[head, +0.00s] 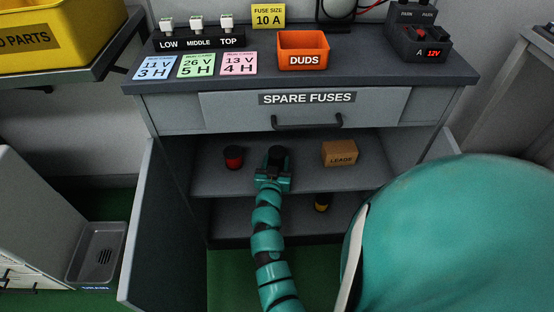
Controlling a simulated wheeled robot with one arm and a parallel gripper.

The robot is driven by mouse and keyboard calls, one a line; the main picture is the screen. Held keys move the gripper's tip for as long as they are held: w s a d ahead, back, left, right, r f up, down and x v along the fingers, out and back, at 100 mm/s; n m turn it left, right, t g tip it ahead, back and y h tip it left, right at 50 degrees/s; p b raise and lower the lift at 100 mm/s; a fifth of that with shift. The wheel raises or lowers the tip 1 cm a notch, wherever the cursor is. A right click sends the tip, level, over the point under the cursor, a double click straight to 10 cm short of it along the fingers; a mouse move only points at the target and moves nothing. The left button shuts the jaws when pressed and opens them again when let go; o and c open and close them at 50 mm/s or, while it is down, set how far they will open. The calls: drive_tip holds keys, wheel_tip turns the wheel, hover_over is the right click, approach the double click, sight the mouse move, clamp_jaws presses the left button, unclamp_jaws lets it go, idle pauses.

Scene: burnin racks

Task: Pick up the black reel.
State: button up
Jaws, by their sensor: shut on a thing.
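The black reel (278,153) is at the upper shelf of the open cabinet, between a red reel and a cardboard box. My gripper (273,168) reaches in from the front and is shut on the black reel. The gripper and arm hide the reel's lower part, so I cannot tell whether it touches the shelf (212,178).
A red reel (233,157) stands left of my gripper, a box marked LEADS (340,153) to the right. A yellow-and-black thing (322,203) is on the lower shelf. The drawer (235,112) is directly above; the open cabinet door (150,225) stands at left.

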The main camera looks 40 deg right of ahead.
drive_tip(key=f+b+v, duration=0.1)
drive_tip(key=v, duration=1.6)
drive_tip(key=shift+r, duration=0.15)
